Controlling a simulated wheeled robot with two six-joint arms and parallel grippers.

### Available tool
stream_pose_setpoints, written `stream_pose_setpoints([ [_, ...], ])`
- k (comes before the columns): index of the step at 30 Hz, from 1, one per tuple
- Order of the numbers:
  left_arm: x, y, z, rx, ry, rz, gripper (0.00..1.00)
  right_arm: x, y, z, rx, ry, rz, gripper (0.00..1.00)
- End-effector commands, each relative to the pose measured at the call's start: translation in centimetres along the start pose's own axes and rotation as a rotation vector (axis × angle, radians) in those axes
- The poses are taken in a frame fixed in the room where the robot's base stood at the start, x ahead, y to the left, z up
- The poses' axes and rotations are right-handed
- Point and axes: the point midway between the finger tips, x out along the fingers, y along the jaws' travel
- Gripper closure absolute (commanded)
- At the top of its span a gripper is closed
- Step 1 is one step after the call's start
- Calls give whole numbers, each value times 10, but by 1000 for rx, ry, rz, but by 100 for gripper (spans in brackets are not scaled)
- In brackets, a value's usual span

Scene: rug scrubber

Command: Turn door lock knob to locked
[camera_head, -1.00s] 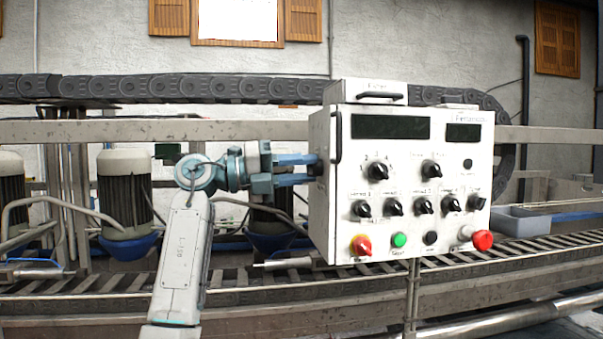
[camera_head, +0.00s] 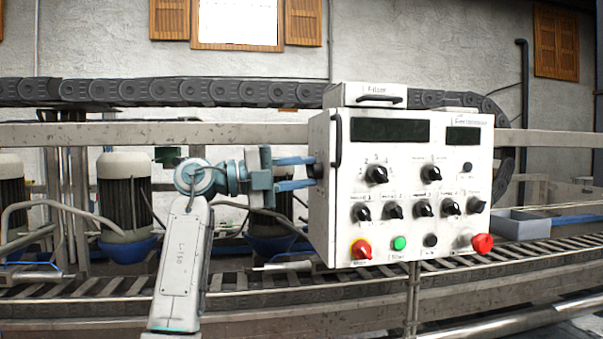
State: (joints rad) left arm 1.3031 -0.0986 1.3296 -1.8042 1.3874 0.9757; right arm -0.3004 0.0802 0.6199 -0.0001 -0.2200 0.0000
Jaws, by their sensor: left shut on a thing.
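A white control box (camera_head: 345,210) stands in the middle of the view, its front full of knobs and buttons. On its left side face is a small dark door lock knob (camera_head: 318,169), mostly hidden by fingertips. My left gripper (camera_head: 310,172) comes in from the left with its blue fingers pointing right at that side. Its fingertips are at the knob, and it is shut on it. Which way the knob is turned is too small to tell. My right gripper is not in view.
A dark handle (camera_head: 337,140) stands at the box's front left edge, close above the fingers. Rails and a roller conveyor (camera_head: 120,285) run behind.

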Motion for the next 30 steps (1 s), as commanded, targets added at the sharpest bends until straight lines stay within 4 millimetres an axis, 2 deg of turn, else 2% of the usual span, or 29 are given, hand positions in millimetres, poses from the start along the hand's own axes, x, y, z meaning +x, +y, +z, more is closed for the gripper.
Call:
stream_pose_setpoints([
  [7, 0, -4, 0, 4, -4, -6, 95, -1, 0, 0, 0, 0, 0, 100],
  [8, 0, -4, 0, 5, -4, -6, 68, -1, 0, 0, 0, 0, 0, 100],
  [11, 0, -3, 0, 4, -3, -5, 50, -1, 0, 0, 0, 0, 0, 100],
  [19, -1, -1, 0, 2, -2, -2, 50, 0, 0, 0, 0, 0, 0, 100],
  [22, -7, 1, 1, 3, -3, -1, 50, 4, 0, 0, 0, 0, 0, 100],
  [26, -27, 4, 1, 5, -5, 0, 50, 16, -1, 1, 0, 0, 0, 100],
  [30, -57, 4, 1, 5, -6, -1, 50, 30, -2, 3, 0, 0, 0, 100],
])
